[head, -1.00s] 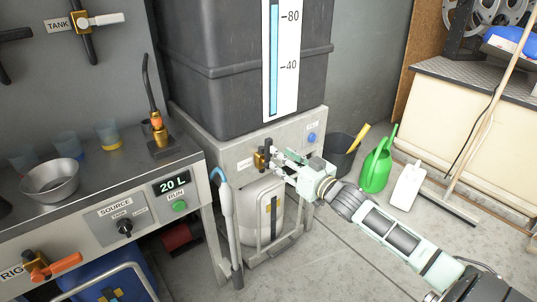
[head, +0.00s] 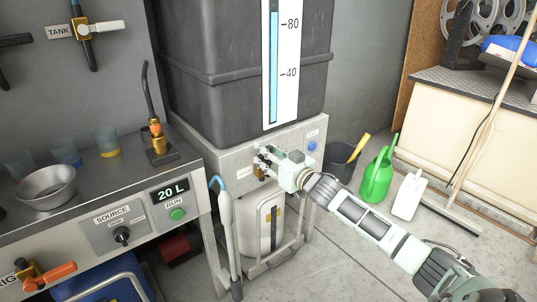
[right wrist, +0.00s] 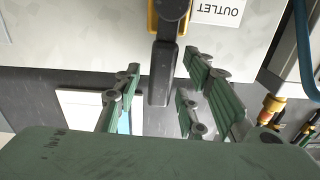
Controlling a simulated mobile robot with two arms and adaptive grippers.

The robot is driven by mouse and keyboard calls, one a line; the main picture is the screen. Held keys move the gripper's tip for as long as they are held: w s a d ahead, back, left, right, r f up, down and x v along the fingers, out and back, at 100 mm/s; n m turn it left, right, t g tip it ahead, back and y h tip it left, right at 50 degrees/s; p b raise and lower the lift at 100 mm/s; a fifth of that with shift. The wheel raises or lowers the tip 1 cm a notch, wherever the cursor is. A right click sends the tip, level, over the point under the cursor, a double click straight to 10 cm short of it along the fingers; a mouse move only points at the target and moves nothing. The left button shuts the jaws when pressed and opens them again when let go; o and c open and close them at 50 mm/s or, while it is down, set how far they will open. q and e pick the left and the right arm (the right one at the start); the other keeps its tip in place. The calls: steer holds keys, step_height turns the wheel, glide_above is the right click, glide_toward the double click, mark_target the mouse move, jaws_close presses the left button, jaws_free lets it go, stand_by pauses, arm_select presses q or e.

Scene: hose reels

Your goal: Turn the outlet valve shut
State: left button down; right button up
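The outlet valve (head: 259,172) is a small brass valve on the grey front panel under the big dark tank. In the right wrist view, which shows the OUTLET label (right wrist: 218,12) upside down, its dark lever (right wrist: 162,75) reaches from the yellow-brass body in between my finger pairs. My right gripper (head: 266,157) is at the valve, and its fingers in the wrist view (right wrist: 160,95) are spread with visible gaps on both sides of the lever. In the head view the gripper hides much of the lever. My left gripper is not in view.
A white canister (head: 266,222) stands below the panel. A grey pipe with a blue hook (head: 224,225) stands left of it. A dark bucket (head: 341,160), a green watering can (head: 377,177) and a white jug (head: 408,195) stand on the floor at right. The workbench (head: 120,195) is at left.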

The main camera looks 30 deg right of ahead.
jaws_close()
stand_by(0.4)
